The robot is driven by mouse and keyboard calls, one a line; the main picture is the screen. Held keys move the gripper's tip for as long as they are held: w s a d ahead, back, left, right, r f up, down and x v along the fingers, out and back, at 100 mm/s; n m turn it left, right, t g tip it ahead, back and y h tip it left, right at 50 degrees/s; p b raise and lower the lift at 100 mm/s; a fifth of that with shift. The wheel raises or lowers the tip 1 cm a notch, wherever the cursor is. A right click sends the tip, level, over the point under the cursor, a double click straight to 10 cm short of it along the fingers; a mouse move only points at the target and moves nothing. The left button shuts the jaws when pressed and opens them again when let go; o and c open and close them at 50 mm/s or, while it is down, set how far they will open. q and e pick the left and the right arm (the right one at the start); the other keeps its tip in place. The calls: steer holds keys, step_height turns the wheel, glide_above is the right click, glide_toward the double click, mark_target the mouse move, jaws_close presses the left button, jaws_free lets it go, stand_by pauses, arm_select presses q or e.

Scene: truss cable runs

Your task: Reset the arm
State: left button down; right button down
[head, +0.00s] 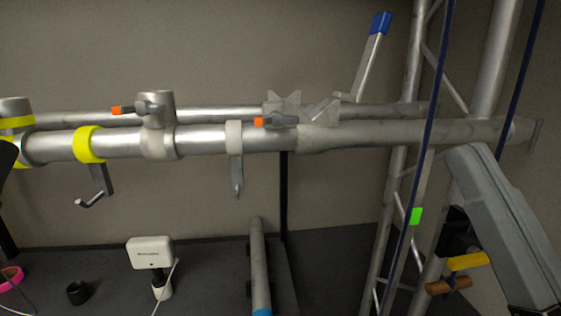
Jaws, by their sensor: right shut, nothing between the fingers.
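My right arm comes in at the right edge as a grey link. My right gripper (452,274) is low at the right, with a yellow and a brown finger part below a black body. It is shut and holds nothing. It hangs to the right of the truss upright, below the horizontal pipe (380,134), apart from the pipe clamps. My left gripper is not in view; a dark shape at the left edge is too cut off to identify.
The pipe carries a yellow band (89,144) with a hook, a white strap (234,138) and orange-tipped clamp levers. A blue-tipped lever (373,55) rises behind. Dark blue cables (436,95) run past the truss upright near my right arm. A white box (150,252) stands low.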

steer(key=d+r+m+t+h+p, duration=0.1)
steer(key=d+r+m+h+p, duration=0.1)
steer(key=r+p, duration=0.5)
steer(key=d+r+m+h+p, duration=0.2)
steer(key=r+m+h+p, duration=0.1)
steer(key=r+p, duration=0.5)
steer(key=shift+s+r+t+h, duration=0.4)
steer(key=shift+s+r+h, duration=0.1)
steer(key=shift+h, duration=0.2)
